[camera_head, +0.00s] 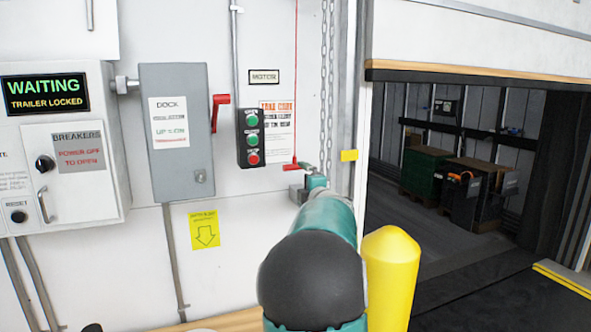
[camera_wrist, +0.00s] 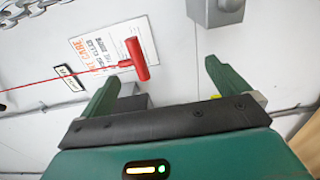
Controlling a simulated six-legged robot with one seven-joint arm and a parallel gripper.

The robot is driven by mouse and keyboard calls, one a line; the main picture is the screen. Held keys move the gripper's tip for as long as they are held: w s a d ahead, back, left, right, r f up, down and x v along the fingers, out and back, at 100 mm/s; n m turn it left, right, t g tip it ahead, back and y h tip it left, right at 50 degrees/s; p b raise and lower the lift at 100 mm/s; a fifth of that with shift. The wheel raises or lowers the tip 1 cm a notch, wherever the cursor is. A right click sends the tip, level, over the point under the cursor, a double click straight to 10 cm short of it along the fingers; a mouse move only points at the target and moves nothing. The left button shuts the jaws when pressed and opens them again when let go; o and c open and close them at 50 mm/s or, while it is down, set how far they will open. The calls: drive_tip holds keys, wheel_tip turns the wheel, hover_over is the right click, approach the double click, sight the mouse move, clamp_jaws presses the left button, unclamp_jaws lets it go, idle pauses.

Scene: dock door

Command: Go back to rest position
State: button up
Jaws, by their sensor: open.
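My gripper (camera_wrist: 160,82) is open in the wrist view, its two green fingers spread apart with nothing held between them. A red T-shaped pull handle (camera_wrist: 136,60) on a red cord shows beyond the fingers, apart from them, nearer the left finger. In the head view my teal arm reaches out toward the wall, and my gripper (camera_head: 308,186) is small at its far end. The red handle (camera_head: 291,166) hangs just above and left of it. The gripper is partly hidden behind my own arm in the head view.
A button box (camera_head: 251,137) with green and red buttons and a grey dock switch box (camera_head: 177,130) with a red lever (camera_head: 218,110) are on the wall. A yellow bollard (camera_head: 390,275) stands right of my arm. The dock door (camera_head: 480,40) is raised over a dark trailer. A chain (camera_head: 327,80) hangs beside the doorway.

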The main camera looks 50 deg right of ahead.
drive_tip(key=shift+v, duration=1.1)
drive_tip(key=a+f+m+g+y, duration=0.15)
drive_tip(key=a+m, duration=0.35)
drive_tip(key=a, duration=1)
drive_tip(key=a+f+m+g+y, duration=0.1)
drive_tip(key=a+f+m+g, duration=0.3)
drive_tip(key=a, duration=1)
drive_tip(key=s+a+f+m+g+y, duration=0.1)
drive_tip(key=s+a+f+y, duration=0.1)
drive_tip(key=s+a, duration=0.3)
drive_tip(key=s+a+f+m+g+y, duration=0.1)
drive_tip(key=s+a+f, duration=0.3)
drive_tip(key=a, duration=0.8)
drive_tip(key=s+a+f+g+y, duration=0.2)
drive_tip(key=s+a+f+y, duration=0.1)
drive_tip(key=s+a, duration=0.5)
drive_tip(key=shift+s+a+f+m+y, duration=0.2)
drive_tip(key=shift+a+f+m+y, duration=0.2)
drive_tip(key=shift+a+f, duration=0.15)
